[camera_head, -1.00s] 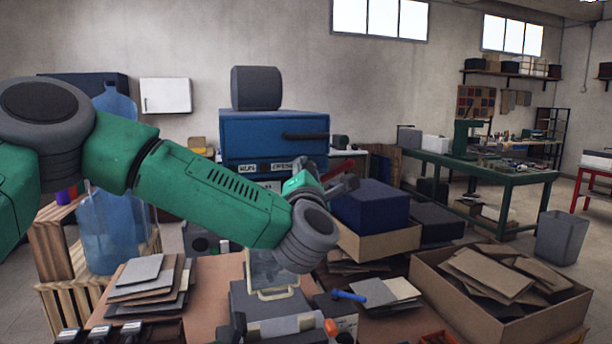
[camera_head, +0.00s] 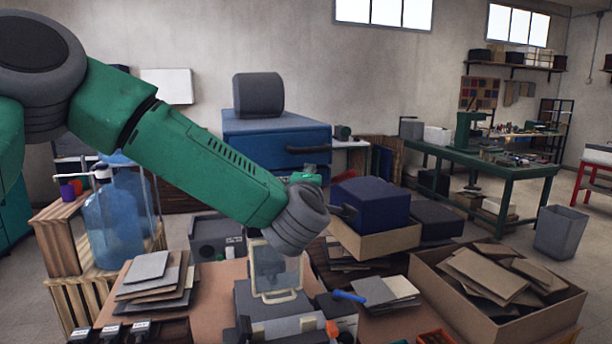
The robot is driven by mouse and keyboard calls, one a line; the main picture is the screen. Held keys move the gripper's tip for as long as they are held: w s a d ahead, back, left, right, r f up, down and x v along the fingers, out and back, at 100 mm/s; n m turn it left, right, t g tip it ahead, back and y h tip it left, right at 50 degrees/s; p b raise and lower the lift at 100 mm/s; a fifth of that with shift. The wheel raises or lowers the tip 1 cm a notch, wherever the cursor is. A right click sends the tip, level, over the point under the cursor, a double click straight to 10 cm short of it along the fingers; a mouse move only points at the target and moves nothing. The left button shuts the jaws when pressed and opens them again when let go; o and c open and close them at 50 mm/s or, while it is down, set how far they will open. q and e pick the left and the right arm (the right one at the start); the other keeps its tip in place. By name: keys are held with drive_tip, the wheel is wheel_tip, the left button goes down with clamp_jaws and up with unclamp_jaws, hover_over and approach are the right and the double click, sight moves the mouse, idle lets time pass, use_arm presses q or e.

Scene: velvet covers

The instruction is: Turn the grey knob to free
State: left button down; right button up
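A large grey rounded cylinder (camera_head: 258,94) sits on top of a blue cabinet (camera_head: 270,132); I cannot tell whether it is the grey knob. The cabinet has a dark handle (camera_head: 308,149) at its front right. My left arm crosses in front of the cabinet and hides its lower front. My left gripper (camera_head: 340,196) is beyond the wrist, in front of the cabinet's right side and at the left edge of a dark blue box (camera_head: 371,204). The wrist hides most of it, so its opening and any contact are unclear. My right gripper is not in view.
A workbench in front holds a clear panel in a cream frame (camera_head: 275,272), stacked boards (camera_head: 152,280) and a blue-handled tool (camera_head: 349,296). A carton of boards (camera_head: 500,285) stands right. A blue water bottle (camera_head: 112,228) stands left. Open floor lies at far right.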

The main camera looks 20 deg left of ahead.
use_arm(q)
drive_tip(key=shift+s+d+f+m+g, duration=0.15)
drive_tip(key=shift+d+f+m+g, duration=0.15)
drive_tip(key=shift+d+f+m, duration=0.15)
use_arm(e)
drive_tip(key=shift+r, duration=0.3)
use_arm(q)
drive_tip(key=c, duration=1.3)
unclamp_jaws()
drive_tip(key=v, duration=0.8)
drive_tip(key=d+v, duration=0.1)
drive_tip(key=v, duration=0.3)
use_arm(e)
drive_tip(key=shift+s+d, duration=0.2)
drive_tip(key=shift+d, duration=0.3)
use_arm(q)
drive_tip(key=shift+a, duration=0.1)
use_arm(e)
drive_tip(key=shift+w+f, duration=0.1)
